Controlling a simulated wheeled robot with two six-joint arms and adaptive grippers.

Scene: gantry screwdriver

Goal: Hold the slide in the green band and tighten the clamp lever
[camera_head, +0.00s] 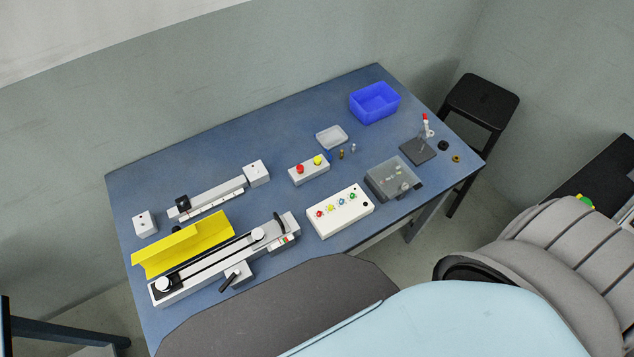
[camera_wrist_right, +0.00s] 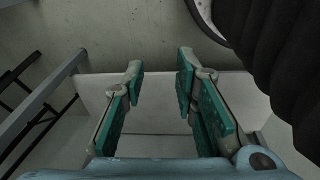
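In the head view a long white rail unit (camera_head: 205,272) lies along the table's front left, beside a yellow angled guard (camera_head: 185,246). A white block (camera_head: 240,274) with a black lever (camera_head: 229,282) sits at its front side. At its right end are a dark upright handle (camera_head: 279,222) and a small red and green marking (camera_head: 284,240). I cannot tell which part is the slide or which lever is the clamp lever. My right gripper (camera_wrist_right: 158,82) is open and empty in the right wrist view, away from the rail unit. My left gripper is not in view.
Behind the guard lies a shorter rail (camera_head: 215,196) with a black block. A box with red and yellow buttons (camera_head: 308,169), a box with coloured knobs (camera_head: 340,211), a clear lidded case (camera_head: 393,178) and a blue bin (camera_head: 375,102) stand further right. A black stool (camera_head: 483,99) stands beyond.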

